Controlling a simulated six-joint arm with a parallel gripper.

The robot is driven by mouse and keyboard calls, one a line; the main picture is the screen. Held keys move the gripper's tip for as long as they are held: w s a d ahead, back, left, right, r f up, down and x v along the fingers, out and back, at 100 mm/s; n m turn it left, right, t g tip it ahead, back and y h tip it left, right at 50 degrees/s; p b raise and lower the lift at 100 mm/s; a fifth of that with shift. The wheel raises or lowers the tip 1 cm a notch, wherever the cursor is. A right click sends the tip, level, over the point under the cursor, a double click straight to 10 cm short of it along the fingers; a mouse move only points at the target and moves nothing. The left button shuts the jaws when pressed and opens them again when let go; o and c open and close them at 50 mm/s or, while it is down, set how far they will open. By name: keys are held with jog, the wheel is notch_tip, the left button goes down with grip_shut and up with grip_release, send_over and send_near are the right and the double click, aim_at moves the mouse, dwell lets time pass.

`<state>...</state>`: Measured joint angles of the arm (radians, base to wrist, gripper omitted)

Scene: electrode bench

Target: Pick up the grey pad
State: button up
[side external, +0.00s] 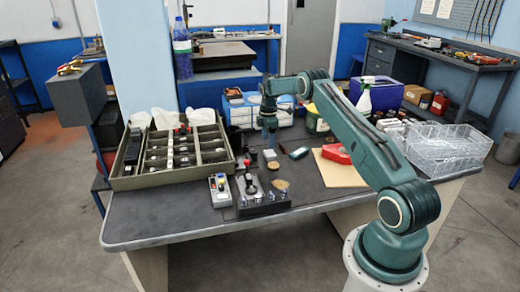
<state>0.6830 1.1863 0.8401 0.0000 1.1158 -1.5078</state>
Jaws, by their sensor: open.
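My gripper (269,142) hangs down over the middle of the dark bench top (170,212), jaws open; the gap between the fingers is too small to see. A small pale block with a greyish top (270,155) lies just below it in the picture. To its right lies a small dark, rounded flat piece with a grey-green face (299,153). I cannot tell for certain which of these is the grey pad. Neither is seen between the fingers.
A compartment tray (128,165) stands at left. In front are a control box (220,190), a joystick box (262,203) and a brown piece (280,185). A red tool (336,153) lies on a tan board (340,172). Clear bins (445,150) stand at right.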

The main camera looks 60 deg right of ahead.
aim_at(267, 154)
jog(key=shift+f, duration=0.6)
jog(key=shift+a+f, duration=0.1)
jog(key=shift+f, duration=2.45)
jog(key=shift+c, duration=0.2)
jog(key=c, duration=0.7)
